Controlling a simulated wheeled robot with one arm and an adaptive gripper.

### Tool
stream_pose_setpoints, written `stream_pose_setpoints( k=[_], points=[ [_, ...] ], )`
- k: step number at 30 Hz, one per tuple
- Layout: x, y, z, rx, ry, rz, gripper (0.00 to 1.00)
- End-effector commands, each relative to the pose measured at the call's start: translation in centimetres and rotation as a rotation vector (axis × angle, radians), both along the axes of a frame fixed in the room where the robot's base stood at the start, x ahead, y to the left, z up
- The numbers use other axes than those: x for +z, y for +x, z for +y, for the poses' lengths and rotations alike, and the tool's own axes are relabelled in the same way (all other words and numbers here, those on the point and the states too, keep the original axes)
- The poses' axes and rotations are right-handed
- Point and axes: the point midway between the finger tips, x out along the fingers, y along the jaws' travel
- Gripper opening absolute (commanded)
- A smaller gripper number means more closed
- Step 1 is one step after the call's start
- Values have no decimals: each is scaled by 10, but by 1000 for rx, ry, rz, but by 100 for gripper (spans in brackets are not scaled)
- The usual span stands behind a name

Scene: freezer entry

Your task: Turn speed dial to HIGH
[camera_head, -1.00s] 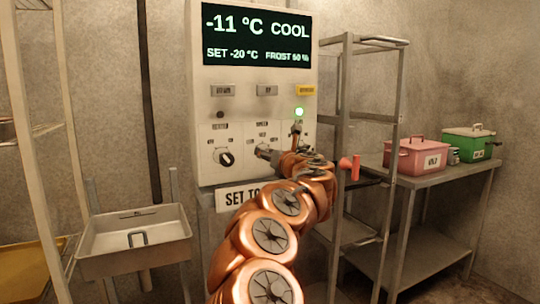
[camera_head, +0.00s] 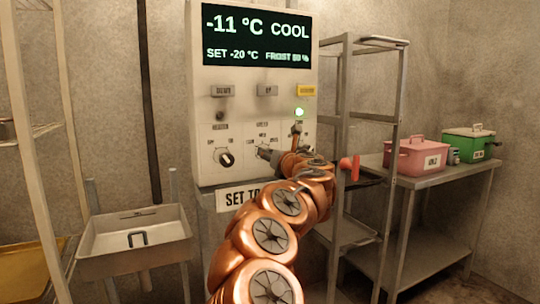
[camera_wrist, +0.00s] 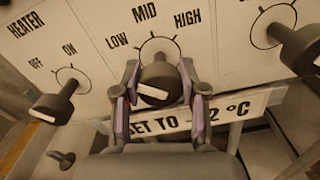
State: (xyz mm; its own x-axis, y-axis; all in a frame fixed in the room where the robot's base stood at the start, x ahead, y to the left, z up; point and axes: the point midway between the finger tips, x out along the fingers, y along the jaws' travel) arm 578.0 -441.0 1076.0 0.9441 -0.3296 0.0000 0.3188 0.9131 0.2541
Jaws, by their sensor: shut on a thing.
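The speed dial (camera_wrist: 158,72) is a dark knob with a white bar on its face, under the labels LOW, MID and HIGH in the wrist view. The bar lies crosswise with its right end tilted lower; I cannot tell which label the dial is set to. My gripper (camera_wrist: 160,90) is shut on the dial, one finger on each side. In the head view my gripper (camera_head: 270,154) is at the lower middle of the control panel (camera_head: 207,100) and hides most of the dial. HIGH is printed up and right of the dial.
The heater knob (camera_wrist: 58,102) sits left of the dial, and another dark knob (camera_wrist: 300,48) sits to the right. A "SET TO" sign (camera_wrist: 225,112) is just below. A red handle (camera_head: 350,167) and a metal rack (camera_head: 345,120) stand right of the panel.

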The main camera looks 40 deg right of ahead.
Motion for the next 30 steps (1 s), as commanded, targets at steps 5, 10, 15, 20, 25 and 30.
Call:
stream_pose_setpoints(
  k=[5, 10, 15, 20, 25, 30],
  points=[
    [2, 1, 1, 2, 46, -16, 7],
    [3, 1, 0, 2, 142, -48, 7],
    [3, 1, 0, 1, 280, -96, 7],
    [4, 0, 0, 2, 422, -147, 7],
    [3, 0, -1, 0, 577, -199, 7],
    [2, 0, -2, 0, 729, -252, 7]
  ],
)
